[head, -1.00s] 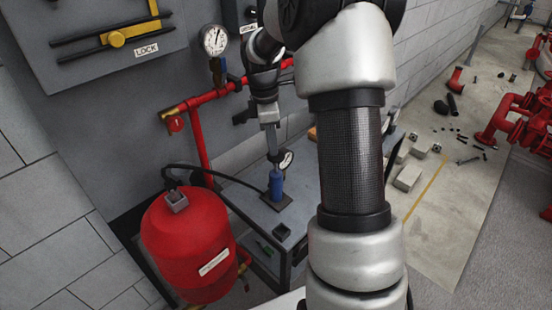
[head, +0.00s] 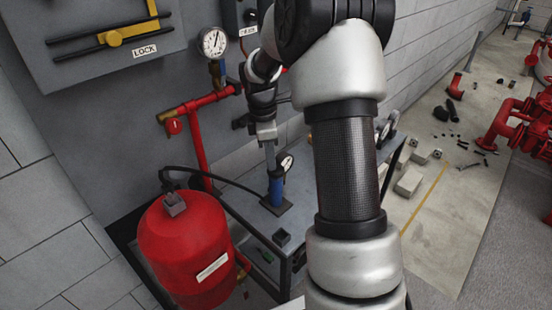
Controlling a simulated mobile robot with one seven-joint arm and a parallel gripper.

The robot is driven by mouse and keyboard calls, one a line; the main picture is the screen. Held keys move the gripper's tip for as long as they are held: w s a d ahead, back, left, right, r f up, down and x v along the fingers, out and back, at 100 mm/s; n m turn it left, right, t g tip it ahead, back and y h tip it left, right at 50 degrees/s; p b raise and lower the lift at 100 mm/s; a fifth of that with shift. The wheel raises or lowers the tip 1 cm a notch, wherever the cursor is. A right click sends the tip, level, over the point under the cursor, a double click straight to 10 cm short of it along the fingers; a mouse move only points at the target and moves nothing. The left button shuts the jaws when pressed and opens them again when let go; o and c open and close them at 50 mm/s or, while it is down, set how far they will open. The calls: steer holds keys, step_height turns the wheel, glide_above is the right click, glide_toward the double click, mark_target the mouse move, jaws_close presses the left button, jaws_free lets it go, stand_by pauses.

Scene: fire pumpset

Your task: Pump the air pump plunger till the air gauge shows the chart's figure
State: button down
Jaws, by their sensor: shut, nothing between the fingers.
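The air pump has a blue body (head: 276,190) on a dark base plate. Its pale plunger rod (head: 270,157) stands up out of the body, tilted slightly in the picture. A small white-faced air gauge (head: 287,164) sits beside the body; its needle is too small to read. My gripper (head: 267,138) is shut above the pump, at the top of the rod. The gripper hides the plunger's upper end, so I cannot tell exactly how they touch. A black hose (head: 235,183) runs from the pump area to the red tank (head: 185,250). No readable chart is visible.
The pump stands on a grey bench (head: 255,218). A larger gauge (head: 213,43) and red piping (head: 196,150) are on the wall behind, left of the gripper. My arm covers the bench's right part. Grey blocks (head: 408,182) lie on the floor at right.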

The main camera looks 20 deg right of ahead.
steer(key=a, duration=0.2)
steer(key=shift+w+a+r+p, duration=0.3)
steer(key=shift+w+a+p, duration=0.05)
steer(key=shift+w, duration=0.05)
step_height(320, 180, up, 17)
steer(key=a+p, duration=0.1)
steer(key=p, duration=0.1)
steer(key=shift+w+a+r, duration=0.2)
steer(key=shift+w+a, duration=0.05)
steer(key=shift+a, duration=0.05)
stand_by(0.8)
